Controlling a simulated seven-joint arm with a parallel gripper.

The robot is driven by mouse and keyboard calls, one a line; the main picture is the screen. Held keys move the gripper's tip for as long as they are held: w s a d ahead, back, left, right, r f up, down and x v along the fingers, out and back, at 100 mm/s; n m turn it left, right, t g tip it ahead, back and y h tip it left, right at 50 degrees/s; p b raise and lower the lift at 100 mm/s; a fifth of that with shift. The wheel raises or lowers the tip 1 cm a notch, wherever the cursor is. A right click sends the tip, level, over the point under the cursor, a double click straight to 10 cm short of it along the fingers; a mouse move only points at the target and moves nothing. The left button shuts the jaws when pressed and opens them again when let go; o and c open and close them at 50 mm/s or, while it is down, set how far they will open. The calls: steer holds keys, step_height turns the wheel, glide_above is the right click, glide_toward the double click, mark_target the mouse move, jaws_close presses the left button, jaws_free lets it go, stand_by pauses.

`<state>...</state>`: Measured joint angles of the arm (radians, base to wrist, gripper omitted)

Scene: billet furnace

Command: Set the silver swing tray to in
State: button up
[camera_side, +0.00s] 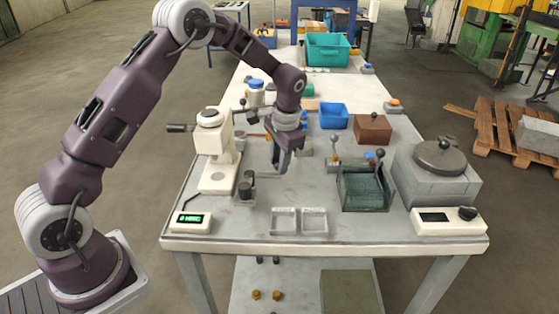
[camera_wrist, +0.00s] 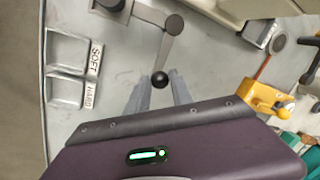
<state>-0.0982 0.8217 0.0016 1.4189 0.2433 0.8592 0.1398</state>
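What looks like the silver swing tray shows in the wrist view as a grey round disc (camera_wrist: 174,24) on a flat bar from a dark block. A thin arm runs from the disc to a black ball knob (camera_wrist: 160,79). In the side view its bar (camera_side: 265,176) shows beside the white hardness tester (camera_side: 218,150), partly behind my gripper. My gripper (camera_side: 284,168) points down at the bench there. In the wrist view my gripper (camera_wrist: 158,92) has its two fingers apart, one on each side of the knob. I cannot tell whether they touch it.
Two shallow silver trays (camera_side: 300,220), labelled SOFT and HARD in the wrist view, lie at the bench front. A dark green tank (camera_side: 363,190) and a grey round-lidded furnace (camera_side: 440,170) stand to the right. A blue bin (camera_side: 333,116) and brown box (camera_side: 373,129) are behind.

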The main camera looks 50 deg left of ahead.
jaws_close()
stand_by(1.1)
